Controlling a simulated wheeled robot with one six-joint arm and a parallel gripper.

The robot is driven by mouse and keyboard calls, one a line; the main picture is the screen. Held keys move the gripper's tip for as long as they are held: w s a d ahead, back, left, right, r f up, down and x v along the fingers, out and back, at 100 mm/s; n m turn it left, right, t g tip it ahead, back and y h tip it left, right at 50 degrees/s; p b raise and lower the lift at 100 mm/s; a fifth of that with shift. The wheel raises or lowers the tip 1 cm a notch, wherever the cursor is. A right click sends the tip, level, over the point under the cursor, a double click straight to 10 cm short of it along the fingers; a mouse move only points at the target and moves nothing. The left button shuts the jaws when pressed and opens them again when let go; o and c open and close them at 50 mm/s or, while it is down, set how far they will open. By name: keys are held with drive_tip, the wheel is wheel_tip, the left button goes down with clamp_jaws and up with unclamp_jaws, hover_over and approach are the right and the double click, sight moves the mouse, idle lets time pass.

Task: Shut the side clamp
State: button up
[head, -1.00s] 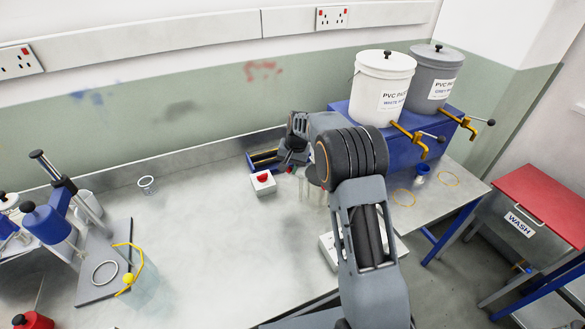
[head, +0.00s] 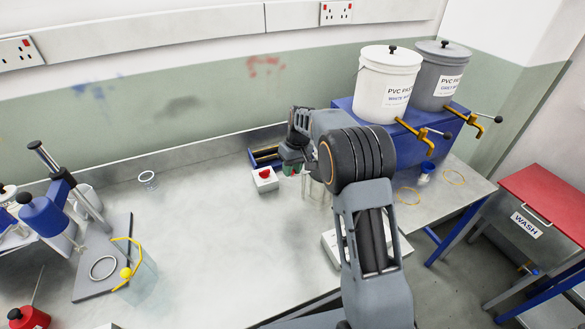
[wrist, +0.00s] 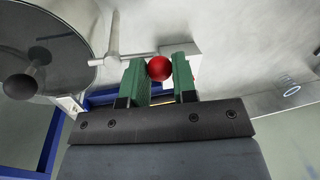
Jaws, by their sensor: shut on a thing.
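My gripper (head: 291,168) is at the back of the bench in the head view, beside a blue frame (head: 264,156) low against the wall. In the wrist view its green fingers (wrist: 159,82) are closed around a red ball knob (wrist: 159,68), one finger on each side. A thin grey rod (wrist: 128,56) runs close behind the knob toward an upright grey bar. I cannot tell for sure how the knob joins it. The clamp's body is mostly hidden by the fingers and my arm.
A white box with a red button (head: 265,179) sits just in front of the gripper. White (head: 386,85) and grey (head: 440,75) pails with yellow taps stand on a blue stand to the right. A blue press (head: 60,205) is at the left.

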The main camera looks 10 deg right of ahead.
drive_tip(key=shift+r+n, duration=0.1)
drive_tip(key=shift+n, duration=0.2)
idle(0.4)
drive_tip(key=o, duration=0.9)
drive_tip(key=shift+s, duration=0.1)
drive_tip(key=r, duration=0.4)
drive_tip(key=d+r, duration=0.1)
drive_tip(key=r, duration=0.4)
drive_tip(key=w+d+r, duration=0.1)
drive_tip(key=r, duration=0.3)
drive_tip(key=shift+d+r+b, duration=0.25)
drive_tip(key=shift+b, duration=0.05)
drive_tip(key=shift+w, duration=0.1)
drive_tip(key=shift+s+d+f+m+t+h, duration=0.3)
drive_tip(key=shift+s+f+m+t, duration=0.4)
drive_tip(key=shift+s, duration=4.1)
drive_tip(key=shift+s+d+f+m+t+h, duration=0.25)
drive_tip(key=shift+s+m+t, duration=0.75)
drive_tip(key=shift+s, duration=3.75)
drive_tip(key=shift+s+d+f+m+t+h, duration=0.1)
drive_tip(key=shift+s+f+m+t+h, duration=0.55)
drive_tip(key=shift+s, duration=4.15)
